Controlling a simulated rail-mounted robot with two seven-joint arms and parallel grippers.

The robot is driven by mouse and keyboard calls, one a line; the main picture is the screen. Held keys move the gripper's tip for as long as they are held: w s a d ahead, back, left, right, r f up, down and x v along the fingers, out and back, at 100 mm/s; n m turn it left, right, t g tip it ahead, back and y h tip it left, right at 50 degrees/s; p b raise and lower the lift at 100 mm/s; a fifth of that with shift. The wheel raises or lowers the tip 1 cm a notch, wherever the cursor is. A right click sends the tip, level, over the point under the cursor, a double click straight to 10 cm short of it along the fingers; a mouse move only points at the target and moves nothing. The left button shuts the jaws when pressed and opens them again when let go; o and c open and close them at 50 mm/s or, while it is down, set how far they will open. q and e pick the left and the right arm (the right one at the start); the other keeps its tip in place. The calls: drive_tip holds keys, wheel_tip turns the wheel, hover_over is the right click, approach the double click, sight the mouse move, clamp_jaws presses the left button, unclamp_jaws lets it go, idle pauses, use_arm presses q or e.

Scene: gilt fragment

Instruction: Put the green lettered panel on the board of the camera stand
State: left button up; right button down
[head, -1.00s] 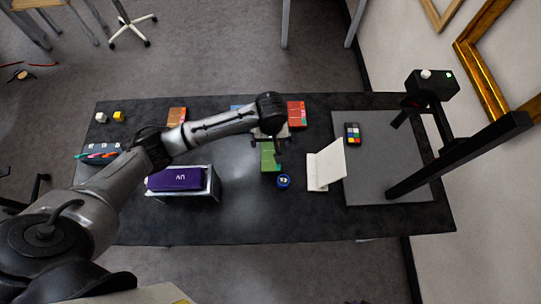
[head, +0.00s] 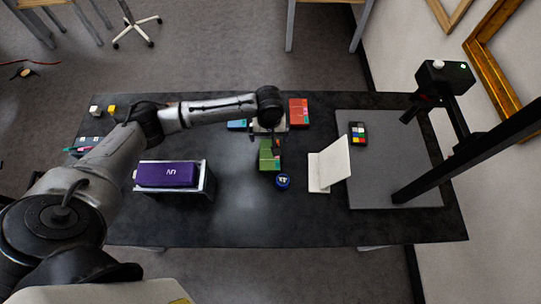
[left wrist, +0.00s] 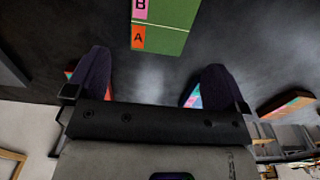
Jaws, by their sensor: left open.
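The green lettered panel (head: 268,161) lies flat on the dark table, left of the white folded card. In the left wrist view the panel (left wrist: 172,24) shows a pink B and an orange A along its left edge. My left gripper (head: 269,133) is over the table at the panel's far end. In the left wrist view its fingers (left wrist: 156,66) are spread, with nothing between them, and the panel lies beyond the tips. The camera stand's grey board (head: 385,185) is at the right of the table. My right gripper is not in view.
The stand's black post (head: 470,155) and camera (head: 444,80) rise at the right. A white folded card (head: 331,165) stands at the board's left edge. A colour chart (head: 357,133) lies on the board. A blue round item (head: 283,181), red panel (head: 299,108) and purple box (head: 167,174) are nearby.

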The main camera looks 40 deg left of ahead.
sight(270, 145)
use_arm(q)
drive_tip(key=shift+f, duration=0.75)
drive_tip(key=shift+w+f+b, duration=0.1)
drive_tip(key=shift+f+b, duration=0.4)
drive_tip(key=shift+f, duration=2.05)
drive_tip(key=c, duration=1)
drive_tip(key=shift+r, duration=0.15)
drive_tip(key=shift+c, duration=0.2)
